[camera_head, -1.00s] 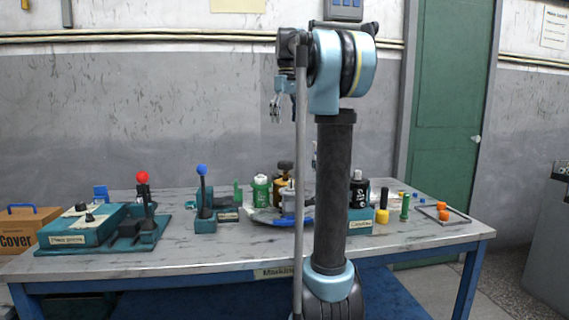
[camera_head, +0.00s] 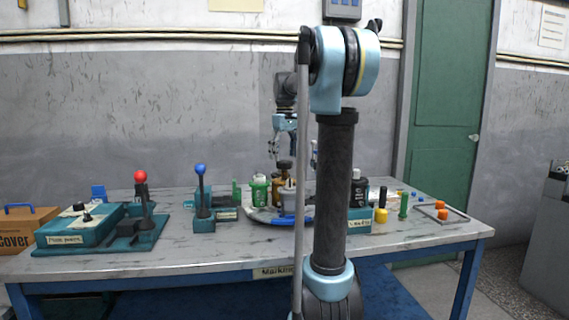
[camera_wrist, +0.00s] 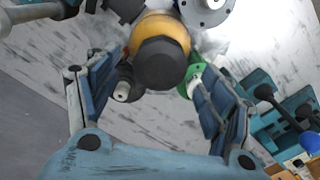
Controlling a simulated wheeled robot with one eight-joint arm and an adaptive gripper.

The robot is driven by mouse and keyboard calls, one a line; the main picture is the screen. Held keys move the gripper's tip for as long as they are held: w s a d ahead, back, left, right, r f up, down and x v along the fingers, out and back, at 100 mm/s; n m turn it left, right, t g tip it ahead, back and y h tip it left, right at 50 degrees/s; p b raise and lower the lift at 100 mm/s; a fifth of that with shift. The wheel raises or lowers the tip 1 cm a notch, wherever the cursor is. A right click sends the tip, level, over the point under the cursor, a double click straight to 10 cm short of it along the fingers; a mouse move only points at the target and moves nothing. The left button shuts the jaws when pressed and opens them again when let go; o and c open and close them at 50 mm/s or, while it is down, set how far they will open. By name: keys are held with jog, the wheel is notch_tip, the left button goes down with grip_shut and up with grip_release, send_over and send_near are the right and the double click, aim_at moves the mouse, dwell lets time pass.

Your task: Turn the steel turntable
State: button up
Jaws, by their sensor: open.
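The steel turntable (camera_head: 262,217) is a low grey disc on the workbench, partly hidden by my arm and the items on it. It carries a green-and-white bottle (camera_head: 259,188), an amber bottle with a dark cap (camera_head: 280,185) and a grey part (camera_head: 290,200). My gripper (camera_head: 282,150) is above the turntable, pointing down. In the wrist view my gripper (camera_wrist: 160,100) is open and empty, with the dark cap of the amber bottle (camera_wrist: 162,62) seen between and beyond the fingers. I cannot tell the turntable's rim from the bench in the wrist view.
A blue-knobbed lever (camera_head: 201,190) stands left of the turntable, with a red-knobbed lever unit (camera_head: 141,215) farther left. A black bottle (camera_head: 359,190), a yellow-based cylinder (camera_head: 381,213) and a tray with orange pieces (camera_head: 448,214) lie to the right. The bench front (camera_head: 200,255) is clear.

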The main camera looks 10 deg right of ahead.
jog(key=shift+f, duration=1.5)
jog(key=c, duration=1.5)
jog(key=shift+d, duration=0.1)
